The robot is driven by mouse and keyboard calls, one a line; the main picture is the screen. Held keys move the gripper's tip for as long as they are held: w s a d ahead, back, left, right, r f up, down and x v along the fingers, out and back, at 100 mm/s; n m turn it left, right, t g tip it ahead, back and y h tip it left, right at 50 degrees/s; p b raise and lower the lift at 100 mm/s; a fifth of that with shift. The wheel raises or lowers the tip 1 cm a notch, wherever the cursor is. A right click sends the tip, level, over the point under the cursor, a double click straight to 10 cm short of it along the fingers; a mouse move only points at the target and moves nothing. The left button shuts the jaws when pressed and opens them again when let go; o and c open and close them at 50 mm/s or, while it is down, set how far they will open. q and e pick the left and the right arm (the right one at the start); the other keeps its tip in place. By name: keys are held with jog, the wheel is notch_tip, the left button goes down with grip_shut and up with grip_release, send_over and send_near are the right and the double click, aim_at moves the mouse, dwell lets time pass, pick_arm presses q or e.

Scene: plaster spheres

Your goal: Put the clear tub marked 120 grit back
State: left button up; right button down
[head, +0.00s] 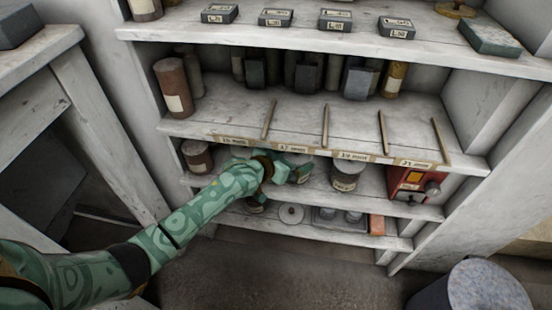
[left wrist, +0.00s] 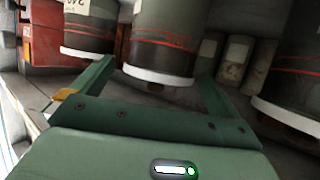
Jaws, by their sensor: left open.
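My left gripper (head: 293,170) reaches into the shelf below the labelled strip. In the left wrist view, which is turned over, the open gripper (left wrist: 157,72) has its fingers either side of a dark tub (left wrist: 165,38) with a pale lid and a red line. The tub's marking is not visible, so I cannot tell whether it is the 120 grit one. A tub marked 240 (left wrist: 85,28) stands beside it; likely the same tub shows in the head view (head: 346,178). Another tub (left wrist: 292,75) is at the right of the wrist view. My right gripper is not in view.
A red box (head: 408,184) stands at the right end of this shelf, and a brown tub (head: 197,156) at its left. The shelf above has thin wooden dividers (head: 325,126) and cylinders at the back. A speckled grey drum (head: 485,288) stands front right.

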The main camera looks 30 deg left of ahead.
pick_arm(q)
jog(key=r+p+v, duration=0.1)
jog(key=p+v, duration=0.3)
jog(key=v, duration=0.4)
jog(key=s+a+f+n+g+y, duration=0.1)
jog(key=s+a+f+g+y, duration=0.15)
jog(key=s+f, duration=1.1)
jog(key=s+a+f+g+y, duration=0.1)
jog(key=s+f+g, duration=0.3)
jog(key=s+f, duration=0.9)
jog(key=s+f+g, duration=0.2)
jog(key=s, duration=1.1)
jog(key=s+d+f+g, duration=0.1)
jog(key=s+f+g, duration=0.2)
jog(key=s, duration=1.1)
jog(key=s+f+m+g, duration=0.1)
jog(key=s+f+g, duration=0.2)
jog(key=s, duration=1.1)
jog(key=shift+d+f+y, duration=0.25)
jog(key=shift+y, duration=0.1)
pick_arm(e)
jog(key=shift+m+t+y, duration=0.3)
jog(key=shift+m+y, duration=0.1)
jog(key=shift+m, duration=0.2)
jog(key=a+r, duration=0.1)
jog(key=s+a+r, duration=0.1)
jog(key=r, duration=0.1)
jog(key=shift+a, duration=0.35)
